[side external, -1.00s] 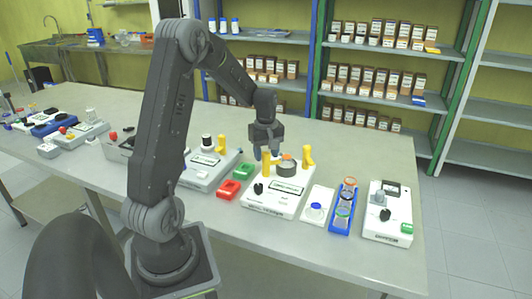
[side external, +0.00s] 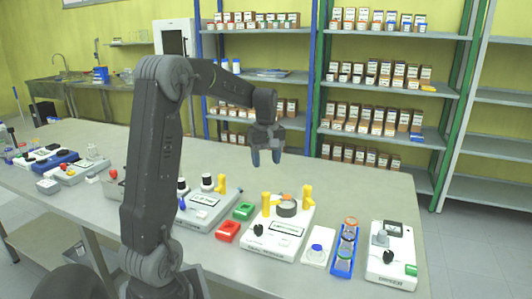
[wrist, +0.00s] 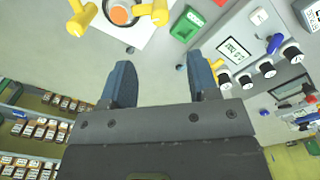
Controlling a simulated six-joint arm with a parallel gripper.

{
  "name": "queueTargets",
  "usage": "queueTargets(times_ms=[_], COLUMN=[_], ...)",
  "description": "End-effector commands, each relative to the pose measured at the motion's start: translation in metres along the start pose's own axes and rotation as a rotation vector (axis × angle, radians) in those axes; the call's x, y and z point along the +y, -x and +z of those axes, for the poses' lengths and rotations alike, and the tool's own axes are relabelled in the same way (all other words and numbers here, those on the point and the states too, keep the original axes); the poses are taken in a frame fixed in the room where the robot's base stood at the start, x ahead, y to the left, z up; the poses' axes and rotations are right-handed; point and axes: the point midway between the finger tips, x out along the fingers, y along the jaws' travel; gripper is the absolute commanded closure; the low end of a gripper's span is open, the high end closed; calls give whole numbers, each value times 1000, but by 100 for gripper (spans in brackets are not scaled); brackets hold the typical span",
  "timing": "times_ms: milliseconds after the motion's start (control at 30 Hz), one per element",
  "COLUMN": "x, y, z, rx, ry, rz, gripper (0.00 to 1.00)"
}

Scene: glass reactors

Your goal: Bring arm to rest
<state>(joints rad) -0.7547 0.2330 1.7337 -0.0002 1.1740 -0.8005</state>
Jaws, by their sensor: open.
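My gripper (side external: 266,158) is raised above the bench (side external: 345,190), behind the white device with yellow posts (side external: 280,238). In the wrist view my gripper (wrist: 160,80) shows two blue-grey fingers spread apart with nothing between them. The bench surface shows beyond the fingertips. The white device with an orange-topped round part (wrist: 122,14) is at the top left of the wrist view, apart from the fingers.
A red tray (side external: 228,231) and a green tray (side external: 243,211) lie left of that device. A blue rack of jars (side external: 345,250) and another white device (side external: 392,258) stand right. Shelves with boxes (side external: 368,82) are behind. The bench's back strip is clear.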

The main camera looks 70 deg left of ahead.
Motion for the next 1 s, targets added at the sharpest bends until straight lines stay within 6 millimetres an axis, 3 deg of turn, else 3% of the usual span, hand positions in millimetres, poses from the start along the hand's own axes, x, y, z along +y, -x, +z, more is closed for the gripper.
queueTargets(times_ms=[200, 733, 867, 1000], x=[0, 1, 2, -6], y=[19, 23, 35, 53], z=[0, 5, 40, 110], rx=[0, 4, 35, 101], ry=[0, -19, -152, -440], rz=[0, 5, 37, 105], gripper=[45, 45, 45, 45])
